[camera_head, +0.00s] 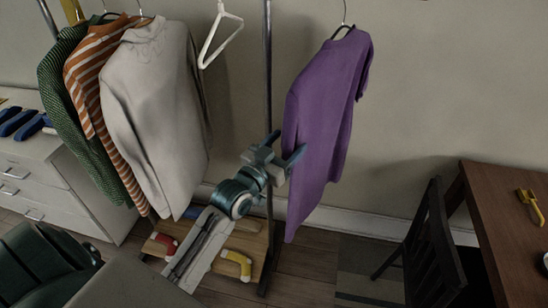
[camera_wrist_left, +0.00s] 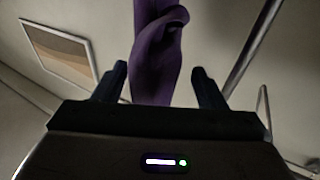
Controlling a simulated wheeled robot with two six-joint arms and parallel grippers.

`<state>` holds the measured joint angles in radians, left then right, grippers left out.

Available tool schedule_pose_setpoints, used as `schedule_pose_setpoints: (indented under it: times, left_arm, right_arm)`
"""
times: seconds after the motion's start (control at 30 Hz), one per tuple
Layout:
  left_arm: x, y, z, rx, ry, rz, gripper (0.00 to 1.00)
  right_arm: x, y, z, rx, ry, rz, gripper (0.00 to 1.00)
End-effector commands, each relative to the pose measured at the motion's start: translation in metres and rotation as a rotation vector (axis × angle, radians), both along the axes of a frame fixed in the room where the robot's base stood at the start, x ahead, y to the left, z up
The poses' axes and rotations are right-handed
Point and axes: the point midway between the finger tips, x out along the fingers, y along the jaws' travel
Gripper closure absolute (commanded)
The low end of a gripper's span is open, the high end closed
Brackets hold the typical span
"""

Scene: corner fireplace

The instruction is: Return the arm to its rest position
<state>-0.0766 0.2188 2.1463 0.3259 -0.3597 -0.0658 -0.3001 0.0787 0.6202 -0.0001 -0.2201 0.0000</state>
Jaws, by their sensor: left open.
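My left gripper (camera_head: 283,150) is open, in front of the left edge of a purple shirt (camera_head: 325,110) that hangs on a black hanger at the right of the rack. In the left wrist view the purple shirt (camera_wrist_left: 157,60) shows between the two open fingers of my left gripper (camera_wrist_left: 160,80), farther out; whether they touch cannot be told. My left arm (camera_head: 210,235) reaches up from the bottom of the head view. My right gripper is not in view.
Grey, striped and green tops (camera_head: 155,110) hang at the left, beside a white empty hanger (camera_head: 220,38). A metal rack post (camera_head: 267,75) stands close behind my gripper. Slippers (camera_head: 237,262) lie on the rack's wooden base. A dark chair (camera_head: 432,250) and brown table (camera_head: 505,220) stand right.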

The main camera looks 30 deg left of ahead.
Motion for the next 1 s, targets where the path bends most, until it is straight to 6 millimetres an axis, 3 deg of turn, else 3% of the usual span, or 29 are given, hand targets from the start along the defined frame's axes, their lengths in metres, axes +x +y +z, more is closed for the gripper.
schedule_pose_setpoints:
  times: [0.1,0.3,0.73,0.87,1.0]
  left_arm:
    - [-0.025,0.004,-0.006,0.006,0.002,-0.001,0.35]
    - [-0.052,0.008,-0.007,0.003,0.0,-0.001,0.35]
    - [-0.066,0.01,-0.015,0.006,0.031,0.007,0.35]
    - [-0.077,0.01,-0.046,0.033,0.174,0.04,0.35]
    - [-0.112,0.011,-0.104,0.088,0.459,0.091,0.35]
  right_arm:
    - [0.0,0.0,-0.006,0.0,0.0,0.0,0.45]
    - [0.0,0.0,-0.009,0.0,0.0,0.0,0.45]
    - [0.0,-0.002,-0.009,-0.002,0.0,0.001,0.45]
    - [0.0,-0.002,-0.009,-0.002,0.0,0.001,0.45]
    - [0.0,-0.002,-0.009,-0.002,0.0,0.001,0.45]
